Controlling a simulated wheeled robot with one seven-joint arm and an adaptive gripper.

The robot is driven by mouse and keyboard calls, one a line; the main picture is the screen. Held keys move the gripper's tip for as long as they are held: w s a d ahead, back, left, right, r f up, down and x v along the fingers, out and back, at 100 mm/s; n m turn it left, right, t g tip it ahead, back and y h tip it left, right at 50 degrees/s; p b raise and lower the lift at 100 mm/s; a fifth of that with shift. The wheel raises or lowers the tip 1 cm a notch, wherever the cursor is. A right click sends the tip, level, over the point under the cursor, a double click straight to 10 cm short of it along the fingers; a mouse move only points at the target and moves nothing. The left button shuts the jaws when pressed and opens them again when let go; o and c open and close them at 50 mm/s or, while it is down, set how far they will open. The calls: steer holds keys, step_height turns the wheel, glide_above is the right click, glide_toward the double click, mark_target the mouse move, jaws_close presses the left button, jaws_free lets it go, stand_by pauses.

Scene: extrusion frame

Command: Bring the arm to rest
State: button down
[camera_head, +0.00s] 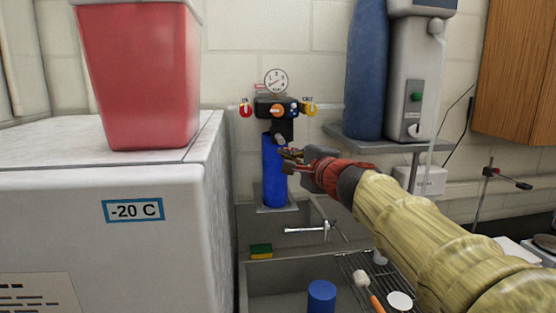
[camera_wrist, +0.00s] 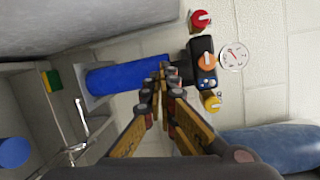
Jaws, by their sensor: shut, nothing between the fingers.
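My gripper (camera_head: 288,158) is at the end of my arm, which reaches in from the lower right in the head view. It is held in front of a blue cylinder (camera_head: 272,180) with a dark valve head and a round gauge (camera_head: 276,81). In the wrist view my gripper (camera_wrist: 162,72) has its fingertips together with nothing between them. Behind the fingertips the blue cylinder (camera_wrist: 125,76) lies sideways in the picture. I cannot tell whether the fingertips touch the cylinder or its valve.
A white freezer (camera_head: 100,235) labelled -20 C fills the left, with a red bin (camera_head: 140,75) on top. A sink (camera_head: 262,278) with a tap (camera_head: 306,229) and a sponge (camera_head: 261,251) lies below. A blue tank (camera_head: 366,70) stands on a shelf (camera_head: 390,145) at right.

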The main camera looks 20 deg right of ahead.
steer(key=s+a+f+n+g+y, duration=0.1)
steer(key=s+a+f+n+g, duration=0.4)
steer(key=f, duration=0.5)
steer(key=s+a+f+n+g+y, duration=0.15)
steer(key=s+a+f+n, duration=0.25)
steer(key=s+f+n, duration=0.45)
steer(key=s+f+n+g+h, duration=0.2)
steer(key=s+f+n, duration=0.1)
steer(key=s+f, duration=0.4)
steer(key=s+f+n+g+h, duration=0.1)
steer(key=s+f+n+g, duration=0.2)
steer(key=s+f, duration=0.4)
steer(key=s, duration=0.7)
steer(key=shift+f+h, duration=0.35)
steer(key=shift+s, duration=0.1)
steer(key=c, duration=2.6)
jaws_free()
steer(key=shift+r, duration=0.1)
